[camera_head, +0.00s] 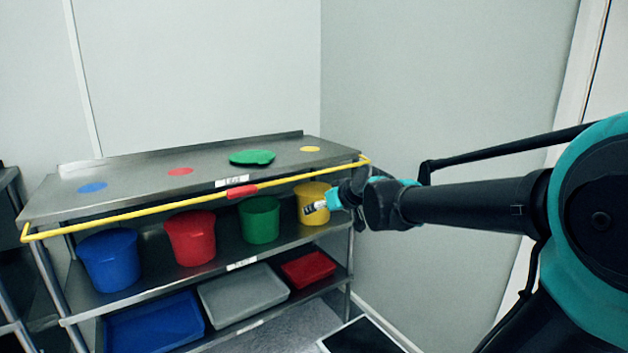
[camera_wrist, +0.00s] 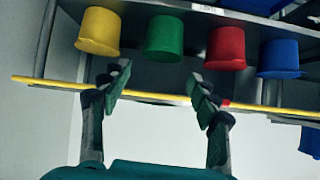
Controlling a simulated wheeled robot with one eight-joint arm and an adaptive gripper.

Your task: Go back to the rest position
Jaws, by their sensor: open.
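My gripper (camera_head: 318,207) is in front of the right end of the steel shelf rack (camera_head: 130,184), near the yellow bucket (camera_head: 312,203) in the head view. In the wrist view my gripper (camera_wrist: 160,88) has its two fingers spread apart with nothing between them. The wrist picture is upside down. The yellow bucket (camera_wrist: 99,32) and the green bucket (camera_wrist: 166,36) lie beyond the fingers. The fingers appear across the yellow bar (camera_wrist: 60,86); I cannot tell if they touch it.
A yellow bar (camera_head: 130,214) with a red grip (camera_head: 242,191) runs along the rack's front. Blue (camera_head: 110,260), red (camera_head: 191,238) and green (camera_head: 259,220) buckets stand on the middle shelf. A green flat object (camera_head: 252,157) lies on top. A wall (camera_head: 440,100) stands behind my arm.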

